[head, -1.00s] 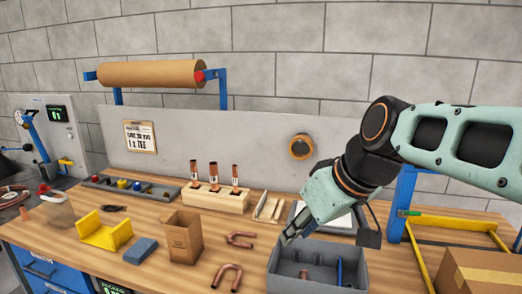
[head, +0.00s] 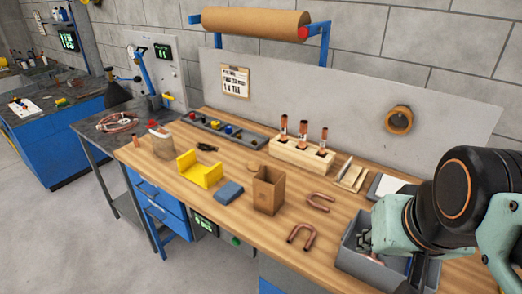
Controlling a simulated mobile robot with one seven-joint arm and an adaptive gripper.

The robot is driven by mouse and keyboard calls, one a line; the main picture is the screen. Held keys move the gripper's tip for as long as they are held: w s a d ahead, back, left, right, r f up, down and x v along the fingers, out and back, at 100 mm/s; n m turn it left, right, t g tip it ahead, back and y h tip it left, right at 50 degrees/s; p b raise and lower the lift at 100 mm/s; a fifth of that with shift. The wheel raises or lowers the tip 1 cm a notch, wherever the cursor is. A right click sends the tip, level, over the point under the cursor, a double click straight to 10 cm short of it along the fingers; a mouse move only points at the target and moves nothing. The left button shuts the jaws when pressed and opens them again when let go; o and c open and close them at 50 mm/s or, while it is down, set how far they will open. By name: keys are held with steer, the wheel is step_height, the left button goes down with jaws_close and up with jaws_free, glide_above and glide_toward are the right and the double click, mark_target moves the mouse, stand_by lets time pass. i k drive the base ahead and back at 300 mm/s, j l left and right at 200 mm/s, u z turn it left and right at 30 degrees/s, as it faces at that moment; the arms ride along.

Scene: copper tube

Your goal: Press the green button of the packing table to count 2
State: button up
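The green button (head: 236,241) is a small round knob on the front of the packing table (head: 225,150), below its wooden top edge. A dark counter display with green characters (head: 204,224) sits just left of it; its reading is too small to make out. My gripper (head: 364,242) is at the right, over the left part of a grey bin (head: 349,262), well to the right of the button and higher. Its fingers are small and partly hidden by the wrist, so their opening is unclear.
A cardboard box (head: 268,190), copper U-bends (head: 302,236), a blue block (head: 229,192) and a yellow cradle (head: 199,170) lie on the tabletop. A wooden block (head: 302,155) holds upright copper tubes. Clear floor (head: 90,240) lies in front and left.

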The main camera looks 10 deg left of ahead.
mark_target(235, 240)
steer(key=u, duration=1.1)
steer(key=j+z, duration=0.45)
steer(key=j, duration=0.2)
steer(key=l+u, duration=0.25)
steer(key=l, duration=0.15)
steer(key=l+u, duration=0.25)
steer(key=k+l, duration=0.05)
steer(key=l, duration=0.05)
